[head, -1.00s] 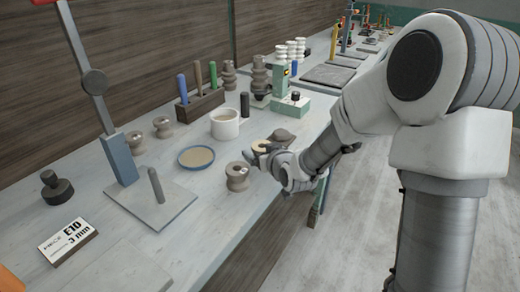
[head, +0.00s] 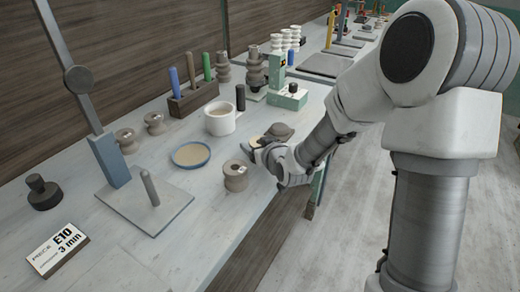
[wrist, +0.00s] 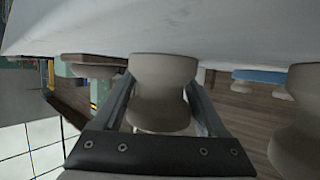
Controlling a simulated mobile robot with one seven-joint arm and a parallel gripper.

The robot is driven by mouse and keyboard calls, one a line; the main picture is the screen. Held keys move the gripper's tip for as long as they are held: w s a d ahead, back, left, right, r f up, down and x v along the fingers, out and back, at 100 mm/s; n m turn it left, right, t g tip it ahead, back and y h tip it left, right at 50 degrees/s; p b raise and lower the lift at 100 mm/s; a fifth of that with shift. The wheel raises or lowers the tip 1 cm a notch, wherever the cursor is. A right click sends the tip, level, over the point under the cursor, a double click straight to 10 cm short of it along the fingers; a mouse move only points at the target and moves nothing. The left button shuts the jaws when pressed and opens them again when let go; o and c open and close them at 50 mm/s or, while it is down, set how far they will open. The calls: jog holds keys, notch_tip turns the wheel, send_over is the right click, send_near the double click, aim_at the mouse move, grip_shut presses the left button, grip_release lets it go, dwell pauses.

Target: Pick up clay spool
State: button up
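My gripper (head: 258,151) is low over the front edge of the bench and points in across it. In the wrist view, which shows the bench top uppermost, my gripper (wrist: 160,88) has its two fingers apart, one on each side of a grey-beige clay spool (wrist: 160,68). The spool has wide ends and a narrower waist. I cannot tell whether a finger touches it. In the head view only its pale top (head: 257,140) shows; the gripper hides the rest. A second clay spool (head: 236,178) stands left of my gripper, and it also shows at the right in the wrist view (wrist: 300,135).
A dark grey-brown lump (head: 279,131) lies just beyond my gripper. Several more spools stand farther away. A slab with a peg (head: 150,212) is at the left.

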jog(key=c, duration=1)
